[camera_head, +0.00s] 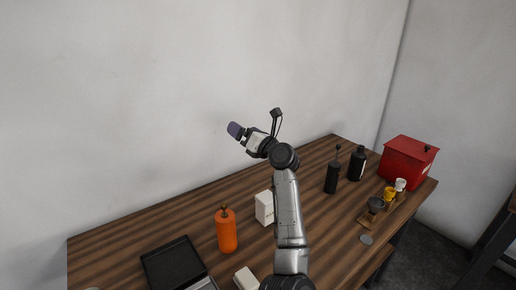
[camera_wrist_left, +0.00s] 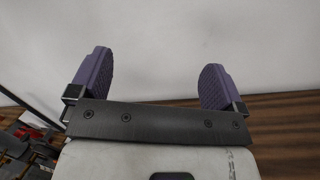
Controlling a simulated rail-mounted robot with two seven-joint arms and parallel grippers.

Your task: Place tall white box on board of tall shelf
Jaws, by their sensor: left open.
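A tall white box (camera_head: 265,208) stands upright on the wooden table (camera_head: 140,225), just left of my left forearm in the head view. A second white box (camera_head: 246,278) is partly cut off at the bottom edge. My left gripper (camera_head: 236,130) is raised above the table, in front of the wall and above and behind the tall white box, well apart from it. In the left wrist view its two purple fingers (camera_wrist_left: 155,78) are spread wide with nothing between them. My right gripper is not in view. No tall shelf can be clearly made out.
An orange bottle (camera_head: 227,230) stands left of the tall white box, near a black tray (camera_head: 174,265). Dark bottles (camera_head: 332,177), small cups (camera_head: 389,194) and a red box (camera_head: 408,162) are on the right. The table's back left is clear.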

